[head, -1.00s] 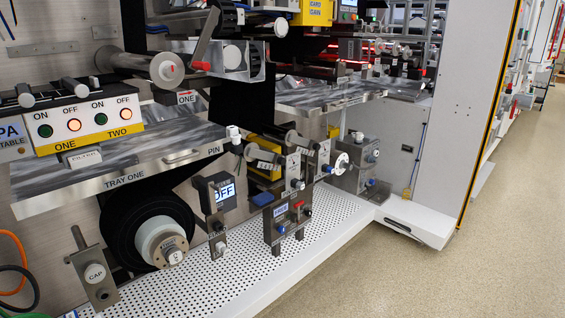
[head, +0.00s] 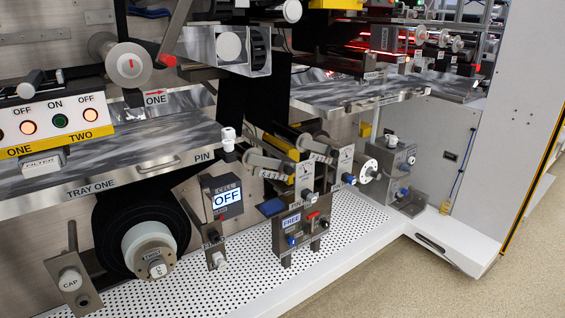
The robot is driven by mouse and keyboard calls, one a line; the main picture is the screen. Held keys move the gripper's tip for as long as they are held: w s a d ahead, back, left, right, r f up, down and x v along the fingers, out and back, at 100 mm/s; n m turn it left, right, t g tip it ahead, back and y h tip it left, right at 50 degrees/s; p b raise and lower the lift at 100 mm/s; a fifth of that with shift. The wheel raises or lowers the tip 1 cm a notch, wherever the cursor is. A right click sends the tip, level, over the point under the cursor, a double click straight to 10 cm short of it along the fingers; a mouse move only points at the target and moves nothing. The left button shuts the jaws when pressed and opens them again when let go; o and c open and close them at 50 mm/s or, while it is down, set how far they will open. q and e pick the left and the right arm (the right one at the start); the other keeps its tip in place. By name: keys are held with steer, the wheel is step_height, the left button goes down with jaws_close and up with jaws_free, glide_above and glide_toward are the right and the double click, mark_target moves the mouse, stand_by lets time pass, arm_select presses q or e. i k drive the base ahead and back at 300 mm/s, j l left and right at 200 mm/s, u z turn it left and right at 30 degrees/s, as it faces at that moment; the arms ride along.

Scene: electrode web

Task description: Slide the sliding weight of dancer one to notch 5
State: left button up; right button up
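Neither of my grippers is in view. Two short roller arms with pale label plates stand side by side right of the tray's PIN end: a nearer one (head: 263,161) and a farther one (head: 306,143). Their lettering is too small to read, so I cannot tell which belongs to dancer one. Upright plates with small print and knobs stand beside them, the nearer plate (head: 305,176) and the farther plate (head: 345,162). I cannot make out a sliding weight or its notches for certain.
A steel tray marked TRAY ONE (head: 130,178) juts out above a dark roll with a white core (head: 148,245). Open floor (head: 440,290) lies at lower right.

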mark_target(285, 168)
steer(key=i+l+u, duration=0.15)
steer(key=i, duration=0.3)
steer(key=i+l+u, duration=0.15)
steer(key=i, duration=0.25)
steer(key=i+l+u, duration=0.15)
steer(key=i, duration=0.25)
